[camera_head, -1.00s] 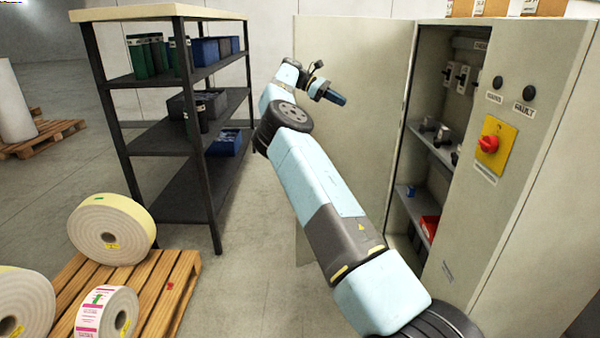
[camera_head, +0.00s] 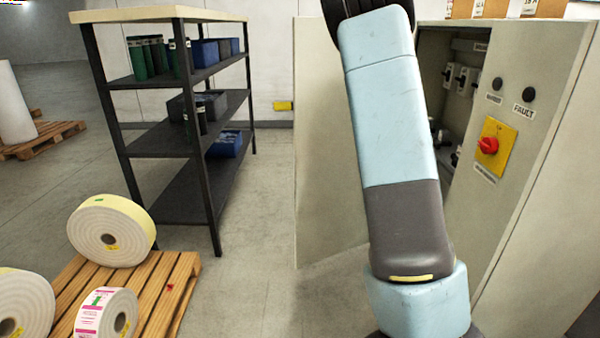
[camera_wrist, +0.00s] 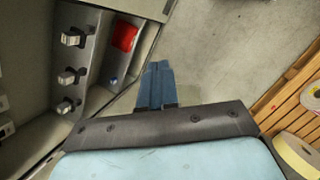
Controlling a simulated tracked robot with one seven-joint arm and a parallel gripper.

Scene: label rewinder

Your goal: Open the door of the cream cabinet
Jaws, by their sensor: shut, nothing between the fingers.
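The cream cabinet (camera_head: 540,215) stands at the right in the head view, its front carrying a red knob on a yellow plate. Its door (camera_head: 325,150) stands wide open on the left side of the opening, partly hidden behind my arm. The interior shows to the right of my arm. My gripper is out of the head view. In the wrist view my gripper (camera_wrist: 157,85) has its blue fingers together and empty, with the cabinet's shelves and fittings (camera_wrist: 75,65) to the left. I see no contact with the door.
A dark shelving rack (camera_head: 185,120) with bins stands left of the door. A wooden pallet (camera_head: 160,290) with label rolls lies at the lower left and also shows at the right of the wrist view (camera_wrist: 290,95). Bare floor lies between pallet and cabinet.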

